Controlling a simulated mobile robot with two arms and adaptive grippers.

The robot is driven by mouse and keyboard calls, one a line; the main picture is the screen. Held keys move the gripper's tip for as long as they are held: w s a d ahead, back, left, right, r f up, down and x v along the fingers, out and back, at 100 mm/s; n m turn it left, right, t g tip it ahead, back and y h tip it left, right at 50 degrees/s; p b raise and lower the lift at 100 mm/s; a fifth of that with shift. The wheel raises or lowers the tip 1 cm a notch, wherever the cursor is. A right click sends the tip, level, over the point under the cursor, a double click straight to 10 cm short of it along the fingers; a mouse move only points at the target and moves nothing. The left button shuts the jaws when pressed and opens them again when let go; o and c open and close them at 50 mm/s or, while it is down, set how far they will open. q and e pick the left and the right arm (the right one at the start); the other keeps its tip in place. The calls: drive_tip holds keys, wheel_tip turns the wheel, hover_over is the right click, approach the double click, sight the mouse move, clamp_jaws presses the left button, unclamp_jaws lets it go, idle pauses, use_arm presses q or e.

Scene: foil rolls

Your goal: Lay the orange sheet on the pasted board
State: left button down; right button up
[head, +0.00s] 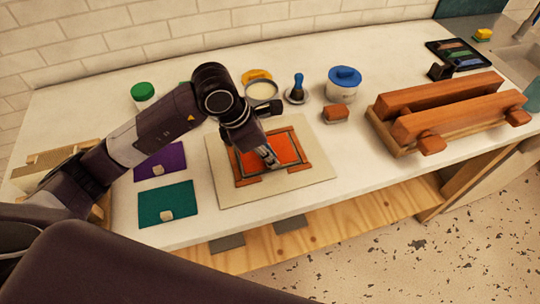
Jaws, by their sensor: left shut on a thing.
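The orange sheet (287,147) is over the middle of a pale beige board (222,188), inside brown wooden guide strips. My left gripper (271,160) points down at the sheet and is shut on it, near its middle. The fingers and wrist hide the grip point and part of the sheet. I cannot tell whether the whole sheet touches the board. No paste can be made out. My right gripper is not in view.
A purple sheet (150,165) and a teal sheet (155,203), each with a small knob, lie left of the board. Behind it stand a cream pot (262,91), a blue-handled tool (298,88) and a blue-lidded tub (343,86). A wooden press (440,105) is at right.

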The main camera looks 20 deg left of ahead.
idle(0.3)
use_arm(q)
drive_tip(key=c, duration=1.9)
unclamp_jaws()
drive_tip(key=o, duration=0.3)
drive_tip(key=shift+r+p, duration=1.85)
drive_tip(key=shift+r, duration=1.65)
